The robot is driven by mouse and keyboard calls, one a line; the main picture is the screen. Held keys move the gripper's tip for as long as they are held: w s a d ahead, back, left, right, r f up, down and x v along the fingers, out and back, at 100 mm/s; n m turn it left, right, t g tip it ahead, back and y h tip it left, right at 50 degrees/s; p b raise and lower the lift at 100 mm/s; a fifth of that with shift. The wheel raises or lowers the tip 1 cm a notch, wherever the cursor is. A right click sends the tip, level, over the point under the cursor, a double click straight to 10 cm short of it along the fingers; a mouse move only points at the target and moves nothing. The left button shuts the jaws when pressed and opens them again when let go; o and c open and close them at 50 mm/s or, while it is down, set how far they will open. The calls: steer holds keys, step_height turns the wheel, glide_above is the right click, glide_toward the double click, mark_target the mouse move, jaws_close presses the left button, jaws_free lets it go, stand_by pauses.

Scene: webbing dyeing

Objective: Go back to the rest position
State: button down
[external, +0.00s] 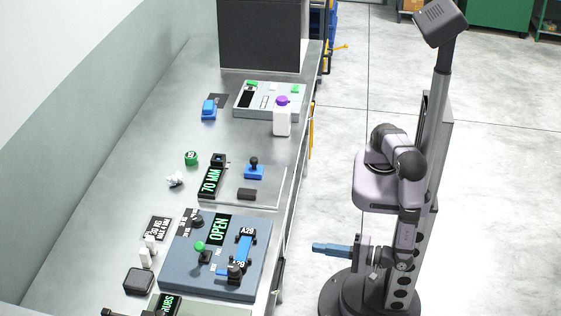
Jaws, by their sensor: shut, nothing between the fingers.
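My gripper (318,248) has blue fingers and points left toward the workbench (130,225). It is shut and empty, and hangs over the open floor just right of the bench's front edge, apart from everything on it. My arm is folded close to its column, with the upper links bent down.
On the bench are a blue-grey panel (178,270) reading OPEN, a plate (274,190) with a 70 MM display, and a control box (268,90) with a purple knob (282,100). A dark cabinet (258,35) stands at the back. The floor (470,170) is clear.

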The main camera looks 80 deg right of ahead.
steer(key=w+d+r+m+g+h+p, duration=0.2)
steer(key=w+d+r+m+g+h, duration=0.15)
steer(key=d+m, duration=0.3)
steer(key=w+d+r+m+g+h+p, duration=0.1)
steer(key=w+d+r+m+g+h, duration=0.1)
steer(key=w+d+m+g+h, duration=0.35)
steer(key=s+d+r+n+g+y+p, duration=0.2)
steer(key=d+r+n+g+y+p, duration=0.2)
steer(key=d+n, duration=0.7)
steer(key=s+d+r+n+g+y+p, duration=0.2)
steer(key=d+r+n+g+y+p, duration=0.2)
steer(key=d+n, duration=0.7)
step_height(320, 180, up, 4)
steer(key=n+y+p, duration=0.2)
steer(key=n, duration=0.8)
steer(key=shift+y, duration=0.4)
